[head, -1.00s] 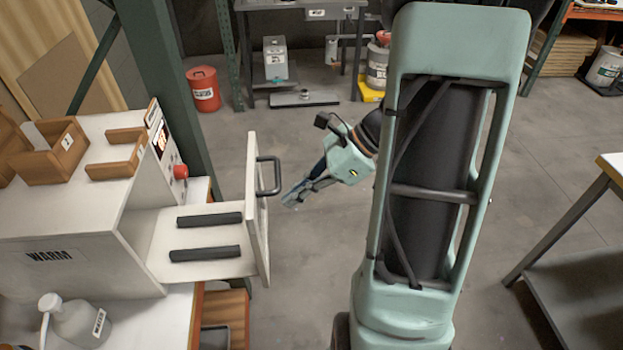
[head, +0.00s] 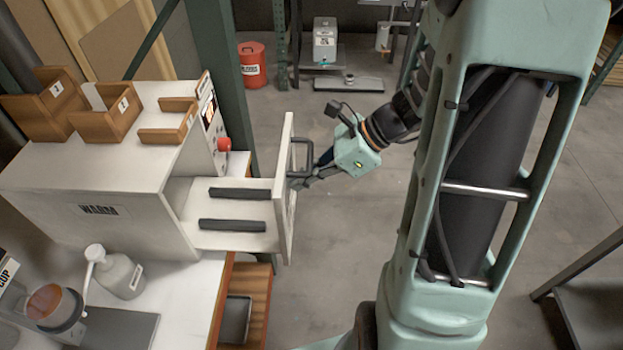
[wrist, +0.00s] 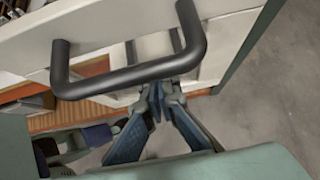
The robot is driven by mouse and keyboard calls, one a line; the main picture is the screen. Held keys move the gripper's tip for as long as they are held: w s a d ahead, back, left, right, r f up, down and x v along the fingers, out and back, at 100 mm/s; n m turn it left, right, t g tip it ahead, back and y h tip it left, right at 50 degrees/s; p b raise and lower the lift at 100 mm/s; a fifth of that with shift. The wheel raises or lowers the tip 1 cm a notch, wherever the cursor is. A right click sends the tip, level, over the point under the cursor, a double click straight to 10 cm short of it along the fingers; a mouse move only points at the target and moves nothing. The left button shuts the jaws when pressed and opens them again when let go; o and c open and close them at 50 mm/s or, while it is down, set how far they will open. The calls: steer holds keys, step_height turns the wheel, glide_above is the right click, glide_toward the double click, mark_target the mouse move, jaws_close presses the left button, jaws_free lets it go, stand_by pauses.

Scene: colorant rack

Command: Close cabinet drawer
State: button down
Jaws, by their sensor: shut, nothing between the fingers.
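The cabinet drawer (head: 236,240) is pulled out to the right of the white cabinet labelled WARM (head: 75,215). Its tall white front panel (head: 285,190) carries a dark bar handle (head: 308,158). Two dark strips lie on the drawer floor. My gripper (head: 296,184) is shut and empty, at the outer side of the front panel, beside and just below the handle. In the wrist view the handle (wrist: 130,78) crosses above the closed fingertips (wrist: 160,90), close to the panel (wrist: 100,22). Whether the fingertips touch the panel or handle I cannot tell.
Wooden bins (head: 110,110) sit on the cabinet top. A red button (head: 224,144) is on its side, and a green post (head: 225,80) rises behind the drawer. A pump bottle (head: 120,272) stands on the white bench. The floor right of the drawer is open.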

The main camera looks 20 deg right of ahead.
steer(key=w+a, duration=0.3)
steer(key=a, duration=0.6)
steer(key=w+a, duration=0.2)
steer(key=a, duration=0.7)
steer(key=shift+w+b, duration=0.3)
steer(key=shift+w, duration=0.1)
steer(key=shift+a+r, duration=0.15)
steer(key=shift+r, duration=0.05)
